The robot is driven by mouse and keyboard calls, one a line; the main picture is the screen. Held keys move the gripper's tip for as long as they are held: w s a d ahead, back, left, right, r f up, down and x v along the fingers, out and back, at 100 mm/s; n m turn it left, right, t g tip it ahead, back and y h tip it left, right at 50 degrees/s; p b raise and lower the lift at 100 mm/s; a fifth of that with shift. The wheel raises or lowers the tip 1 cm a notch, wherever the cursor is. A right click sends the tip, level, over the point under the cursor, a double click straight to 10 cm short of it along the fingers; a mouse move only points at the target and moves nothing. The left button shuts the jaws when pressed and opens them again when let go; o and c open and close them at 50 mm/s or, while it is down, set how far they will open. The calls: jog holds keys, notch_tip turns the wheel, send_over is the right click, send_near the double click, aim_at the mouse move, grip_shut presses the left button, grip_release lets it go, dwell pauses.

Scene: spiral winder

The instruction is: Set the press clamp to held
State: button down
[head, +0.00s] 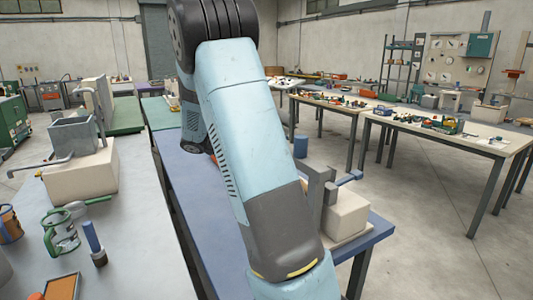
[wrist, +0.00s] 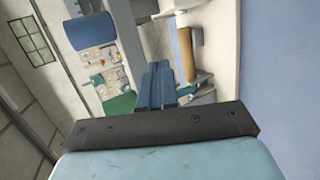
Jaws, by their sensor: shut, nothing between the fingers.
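My gripper (wrist: 158,68) shows in the wrist view with its blue fingers together and nothing between them. In the head view my arm comes down the middle and its gripper end is out of sight. I cannot tell for certain which thing is the press clamp. A cream block with a grey upright frame and a blue handle (head: 345,210) stands on the near right end of the blue bench, partly behind my arm. Another cream base (head: 82,178) on the left table carries a grey open box (head: 75,136) and a grey bent lever (head: 38,165).
On the left grey table are a green frame-like tool (head: 62,238), a blue-handled tool (head: 92,238) and an orange tray (head: 63,287). The blue bench (head: 185,180) runs under my arm. In the wrist view a tan cylinder (wrist: 187,55) lies beyond my fingers. Open floor lies at right.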

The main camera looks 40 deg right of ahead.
jog(key=w+d+f+n+t+h, duration=0.1)
jog(key=w+f+h, duration=0.4)
jog(key=w, duration=0.3)
jog(key=w+d+f+n+t+h, duration=0.1)
jog(key=w+f+t+h, duration=0.1)
jog(key=w+f+h, duration=0.45)
jog(key=d+r+y, duration=0.1)
jog(key=d+r, duration=0.5)
jog(key=d, duration=0.7)
jog(key=shift+y, duration=0.35)
jog(key=shift+w+r, duration=0.1)
jog(key=shift+r, duration=0.05)
